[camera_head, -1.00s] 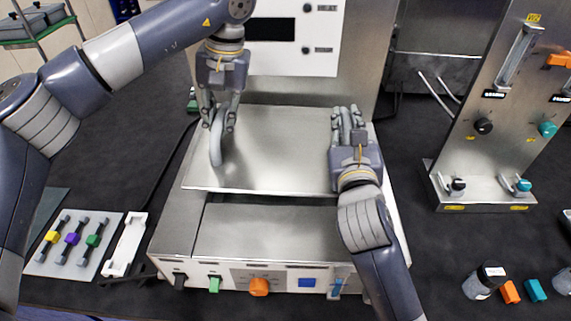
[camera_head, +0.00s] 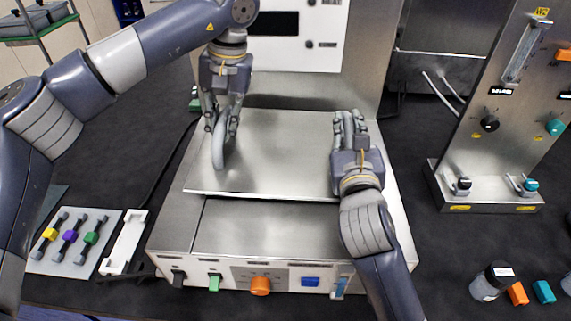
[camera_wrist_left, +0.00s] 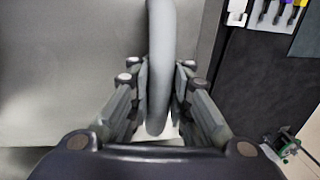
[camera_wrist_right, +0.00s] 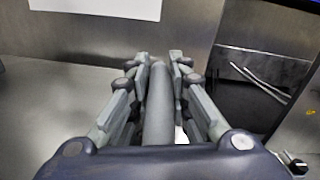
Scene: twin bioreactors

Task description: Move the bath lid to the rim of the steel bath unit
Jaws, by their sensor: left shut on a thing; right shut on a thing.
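The bath lid (camera_head: 275,150) is a flat steel plate with two grey handles, lying over the rear part of the steel bath unit (camera_head: 255,240). My left gripper (camera_head: 221,128) is shut on the lid's left handle (camera_head: 219,152), which also shows between the fingers in the left wrist view (camera_wrist_left: 160,70). My right gripper (camera_head: 349,122) is shut on the right handle, seen between its fingers in the right wrist view (camera_wrist_right: 158,105). I cannot tell whether the lid touches the rim beneath. The front top of the unit is bare.
A steel panel with valves (camera_head: 500,130) stands to the right. A jar (camera_head: 490,283) and orange and teal blocks sit at the lower right. A plate with coloured clamps (camera_head: 72,240) and a white holder (camera_head: 124,242) lie at left. A control box (camera_head: 295,45) rises behind the lid.

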